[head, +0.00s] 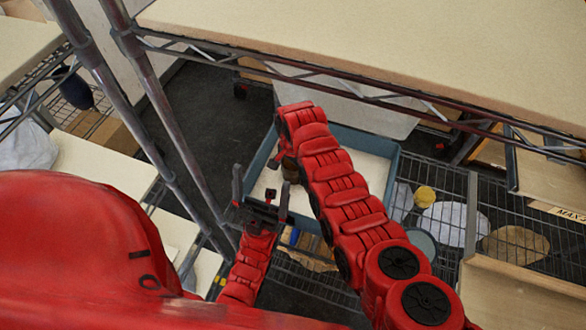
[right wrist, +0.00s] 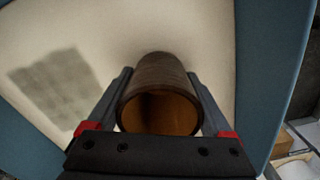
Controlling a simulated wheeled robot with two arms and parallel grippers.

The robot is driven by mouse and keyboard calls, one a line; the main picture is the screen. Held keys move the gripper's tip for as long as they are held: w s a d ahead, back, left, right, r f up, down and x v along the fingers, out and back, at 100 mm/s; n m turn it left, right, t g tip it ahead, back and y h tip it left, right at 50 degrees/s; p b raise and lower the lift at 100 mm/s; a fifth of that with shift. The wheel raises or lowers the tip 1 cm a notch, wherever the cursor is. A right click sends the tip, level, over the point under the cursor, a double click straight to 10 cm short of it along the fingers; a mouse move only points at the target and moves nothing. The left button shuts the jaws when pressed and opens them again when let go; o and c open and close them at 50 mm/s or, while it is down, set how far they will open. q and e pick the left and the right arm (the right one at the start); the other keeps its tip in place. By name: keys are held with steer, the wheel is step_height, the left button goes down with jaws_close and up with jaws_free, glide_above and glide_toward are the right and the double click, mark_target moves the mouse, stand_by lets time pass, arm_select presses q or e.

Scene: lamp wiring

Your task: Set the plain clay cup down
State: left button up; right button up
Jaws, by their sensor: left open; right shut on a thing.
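The brown clay cup (right wrist: 160,92) is between the two fingers of my right gripper (right wrist: 159,76), its open mouth facing the right wrist camera. The gripper is shut on it over the pale floor of a blue-walled tray (right wrist: 262,70). I cannot tell whether the cup's base touches that floor. In the head view the cup (head: 290,168) shows as a small brown shape inside the tray (head: 385,150), partly hidden by my right arm. My left gripper (head: 262,186) is open and empty at the tray's near left edge, left of the cup.
Wire shelving with a metal post (head: 155,85) stands left of the tray. A beige shelf top (head: 400,40) spans the back. On the wire rack at right are a yellow round thing (head: 425,196), a white oval (head: 448,222) and a tan oval (head: 515,244).

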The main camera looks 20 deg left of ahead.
steer(key=shift+f, duration=0.1)
steer(key=shift+f, duration=0.15)
steer(key=o, duration=1.4)
steer(key=shift+r, duration=0.25)
step_height(320, 180, up, 6)
steer(key=b, duration=0.2)
steer(key=shift+w+a+f+b, duration=0.1)
steer(key=shift+f+b, duration=0.1)
steer(key=shift+b, duration=0.1)
step_height(320, 180, up, 6)
steer(key=shift+r+p, duration=0.15)
steer(key=shift+p, duration=1)
